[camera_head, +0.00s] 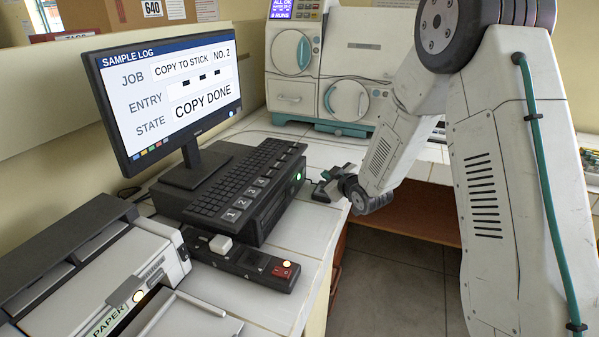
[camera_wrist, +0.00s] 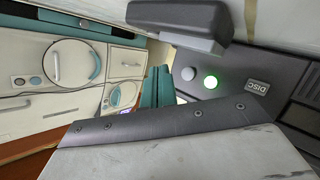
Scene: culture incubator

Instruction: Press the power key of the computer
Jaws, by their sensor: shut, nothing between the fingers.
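The computer (camera_head: 268,210) is a flat black case under the keyboard on the white tiled counter. A round button glowing green (camera_head: 299,176) shows on its front face; in the wrist view the glowing green button (camera_wrist: 211,82) sits between a smaller pale round button (camera_wrist: 188,74) and an upside-down DISC label (camera_wrist: 258,87). My gripper (camera_head: 337,174) is to the right of the computer's front, near the counter edge. Its teal fingers (camera_wrist: 158,88) are shut and empty, apart from the green button in the wrist view. The monitor (camera_head: 168,92) reads COPY DONE.
A dark grey block (camera_head: 322,191) lies on the counter close to my gripper. A keyboard (camera_head: 250,180) rests on the computer. A strip with a lit red switch (camera_head: 283,271) lies in front. A printer-like machine (camera_head: 110,280) stands at left; white incubator units (camera_head: 330,65) stand behind.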

